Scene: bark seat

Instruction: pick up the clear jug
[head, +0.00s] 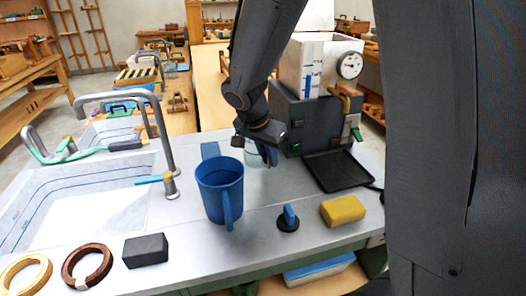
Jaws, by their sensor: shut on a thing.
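The clear jug (252,157) stands upright on the grey counter (300,235), pale and see-through, right behind a larger blue jug (220,188). The blue jug hides part of its lower left side. The fingertips are small and partly hidden, so the exact contact is hard to see. I cannot tell whether the jug's base touches the counter.
A dark machine (308,120) with a black tray (338,170) stands close on the right. A sink (85,205) with a tall tap (160,130) is on the left. A blue-topped knob (289,217), yellow sponge (343,210) and black block (146,250) lie in front.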

